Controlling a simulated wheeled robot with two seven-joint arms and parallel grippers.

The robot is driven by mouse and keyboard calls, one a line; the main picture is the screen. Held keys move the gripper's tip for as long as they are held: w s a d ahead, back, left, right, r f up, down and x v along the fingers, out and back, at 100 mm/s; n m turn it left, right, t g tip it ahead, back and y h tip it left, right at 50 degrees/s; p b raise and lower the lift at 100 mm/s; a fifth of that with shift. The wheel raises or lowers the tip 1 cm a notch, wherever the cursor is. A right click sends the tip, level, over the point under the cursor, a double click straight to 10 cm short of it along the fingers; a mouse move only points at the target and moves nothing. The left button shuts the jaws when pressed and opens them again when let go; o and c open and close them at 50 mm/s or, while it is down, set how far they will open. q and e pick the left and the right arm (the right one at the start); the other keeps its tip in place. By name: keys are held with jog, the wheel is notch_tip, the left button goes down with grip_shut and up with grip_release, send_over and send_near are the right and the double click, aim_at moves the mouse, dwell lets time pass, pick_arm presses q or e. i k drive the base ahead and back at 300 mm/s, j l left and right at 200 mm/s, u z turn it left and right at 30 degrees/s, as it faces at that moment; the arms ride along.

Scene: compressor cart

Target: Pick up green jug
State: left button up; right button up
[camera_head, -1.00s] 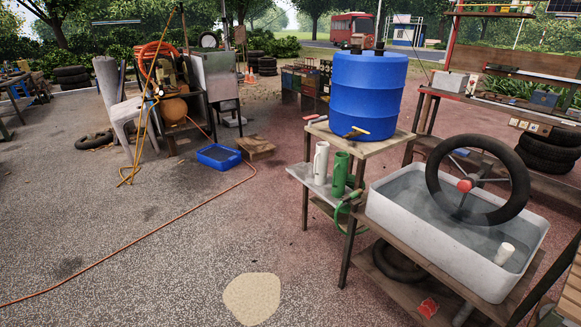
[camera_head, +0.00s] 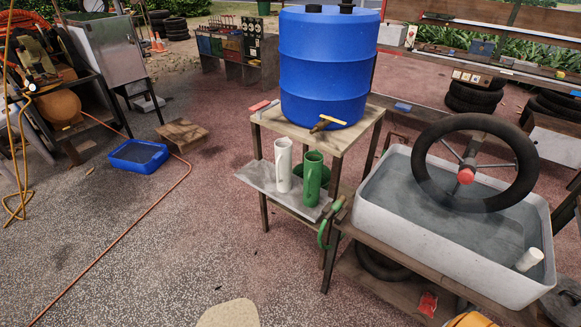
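The green jug (camera_head: 313,178) stands upright on a small grey shelf (camera_head: 262,187) on the front of the wooden stand. A white jug (camera_head: 284,164) stands close to its left on the same shelf. The blue barrel (camera_head: 325,66) with a tap (camera_head: 332,121) sits on the stand's top, above and behind the jugs. Neither of my grippers shows in the head view.
A white water basin (camera_head: 460,235) with a wheel (camera_head: 474,164) over it is right of the stand. A blue tray (camera_head: 138,155) and an orange hose (camera_head: 127,233) lie on the ground to the left. The ground in front of the shelf is open.

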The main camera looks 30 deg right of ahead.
aim_at(313, 160)
jog(key=i+j+z, duration=0.1)
jog(key=i+z, duration=0.35)
jog(key=i, duration=0.15)
jog(key=i+j+z, duration=0.4)
jog(key=i, duration=0.15)
jog(key=i+j+z, duration=0.45)
jog(key=i+l, duration=0.05)
